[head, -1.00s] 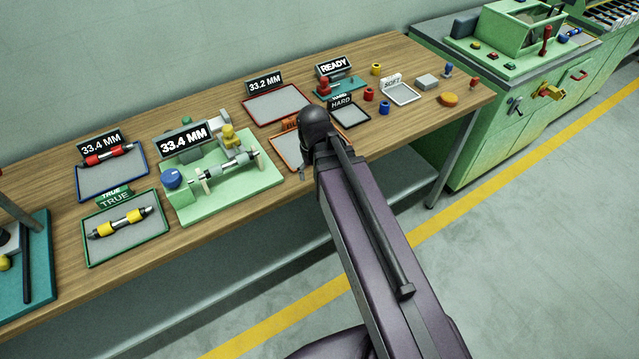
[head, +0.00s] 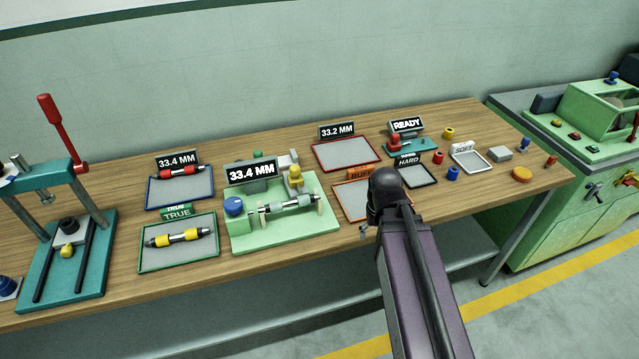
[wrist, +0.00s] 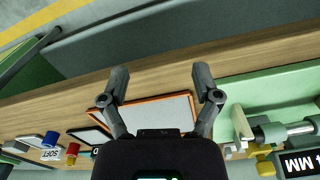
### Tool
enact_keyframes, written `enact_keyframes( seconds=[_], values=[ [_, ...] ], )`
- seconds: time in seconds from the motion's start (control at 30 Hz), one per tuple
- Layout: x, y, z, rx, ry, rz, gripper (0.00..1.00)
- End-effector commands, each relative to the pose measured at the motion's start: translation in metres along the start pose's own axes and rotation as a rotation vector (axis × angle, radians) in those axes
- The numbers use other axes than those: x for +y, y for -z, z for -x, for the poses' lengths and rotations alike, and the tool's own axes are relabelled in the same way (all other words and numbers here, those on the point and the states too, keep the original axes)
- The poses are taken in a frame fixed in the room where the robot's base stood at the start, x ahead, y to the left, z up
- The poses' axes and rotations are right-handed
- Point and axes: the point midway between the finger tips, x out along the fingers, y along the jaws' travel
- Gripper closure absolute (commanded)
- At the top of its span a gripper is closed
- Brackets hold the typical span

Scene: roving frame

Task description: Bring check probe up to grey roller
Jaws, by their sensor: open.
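The grey roller (head: 290,204) lies level in a pale green gauge fixture (head: 275,238) on the bench. It has pale teal bands, and part of it shows in the wrist view (wrist: 298,129). A yellow knobbed part (head: 295,179), which may be the check probe, stands behind the roller; I cannot tell whether they touch. A blue knob (head: 234,205) is at the fixture's left end. The fixture's display (head: 252,173) reads 33.4 MM. My gripper (wrist: 160,78) is open and empty over the orange-rimmed tray, right of the fixture.
The orange-rimmed BUFF tray (head: 349,201) is empty. A red-rimmed tray (head: 345,153) is behind it. Left are a blue-rimmed tray (head: 180,190) with a red-banded roller and a green TRUE tray (head: 178,254) with a yellow-banded roller. A teal press (head: 60,262) stands far left.

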Motion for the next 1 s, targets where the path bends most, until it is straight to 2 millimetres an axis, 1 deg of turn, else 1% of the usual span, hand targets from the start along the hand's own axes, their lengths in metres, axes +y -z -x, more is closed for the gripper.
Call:
enact_keyframes(
  seconds=[0.17, 0.37, 0.5, 0.57, 0.7, 0.77, 0.9, 1.0],
  values=[
    [-0.012, 0.025, 0.020, 0.000, 0.000, 0.079, 0.19],
    [-0.040, 0.071, 0.054, 0.000, 0.000, 0.248, 0.19],
    [-0.065, 0.107, 0.080, 0.000, 0.000, 0.392, 0.19],
    [-0.077, 0.121, 0.090, 0.000, 0.000, 0.453, 0.19],
    [-0.107, 0.154, 0.115, 0.001, 0.000, 0.596, 0.19],
    [-0.120, 0.168, 0.126, 0.001, 0.001, 0.658, 0.19],
    [-0.154, 0.198, 0.150, 0.001, 0.001, 0.798, 0.19],
    [-0.175, 0.216, 0.164, 0.001, 0.001, 0.887, 0.19]
  ],
)
